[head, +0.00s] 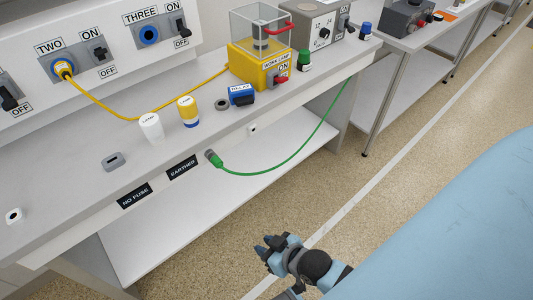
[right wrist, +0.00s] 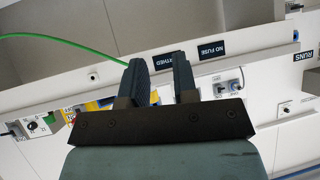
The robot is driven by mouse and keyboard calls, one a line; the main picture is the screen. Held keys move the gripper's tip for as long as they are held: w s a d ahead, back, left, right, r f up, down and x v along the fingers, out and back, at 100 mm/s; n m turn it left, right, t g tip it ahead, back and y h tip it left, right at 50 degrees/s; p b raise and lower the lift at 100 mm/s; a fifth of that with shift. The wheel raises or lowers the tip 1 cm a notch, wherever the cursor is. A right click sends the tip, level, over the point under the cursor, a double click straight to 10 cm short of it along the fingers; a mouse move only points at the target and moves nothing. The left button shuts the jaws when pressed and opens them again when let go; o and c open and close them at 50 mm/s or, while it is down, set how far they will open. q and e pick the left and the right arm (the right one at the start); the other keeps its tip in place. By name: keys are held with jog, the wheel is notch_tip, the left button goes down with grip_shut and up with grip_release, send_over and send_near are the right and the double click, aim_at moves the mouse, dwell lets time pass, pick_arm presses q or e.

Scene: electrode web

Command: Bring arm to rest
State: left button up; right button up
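My right gripper (head: 264,245) is at the lower middle of the head view, over the floor in front of the bench and apart from it. In the right wrist view its two dark fingers (right wrist: 160,72) stand apart with a clear gap and nothing between them. The light blue arm behind it comes in from the lower right. My left gripper is not in the head view.
The white bench (head: 70,190) carries a yellow work lamp box (head: 262,66), a blue relay (head: 241,95) and white and yellow lamps (head: 150,127). A green cable (head: 270,173) hangs from its front edge. The speckled floor (head: 400,130) is clear.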

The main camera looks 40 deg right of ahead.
pick_arm(q)
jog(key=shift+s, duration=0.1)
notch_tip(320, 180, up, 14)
jog(key=p, duration=1.5)
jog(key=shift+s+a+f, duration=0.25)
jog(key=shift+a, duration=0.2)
pick_arm(e)
notch_tip(320, 180, up, 14)
jog(key=d, duration=0.1)
jog(key=shift+s+n+t, duration=0.15)
jog(key=shift+n+t, duration=0.15)
jog(key=shift+f, duration=0.1)
